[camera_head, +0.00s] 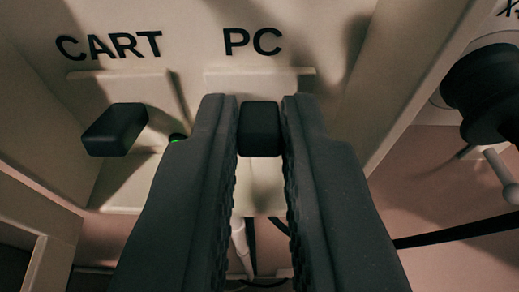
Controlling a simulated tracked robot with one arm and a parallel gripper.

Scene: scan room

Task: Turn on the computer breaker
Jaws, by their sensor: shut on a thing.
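The computer breaker is a black switch knob (260,128) under the printed label PC (252,41) on a cream panel. My gripper (261,108) has its two dark fingers on either side of this knob and is shut on it. The fingers hide most of the plate around the knob. A second black knob (115,130) sits under the label CART (109,45) to the left, apart from my gripper. A small green light (177,138) shows beside my left finger, partly hidden.
A raised cream side wall (420,85) borders the panel on the right. Beyond it is a round black knob (484,90) with a pale lever (500,176) below. A black cable (455,232) crosses at lower right. Cables hang below the panel between my fingers.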

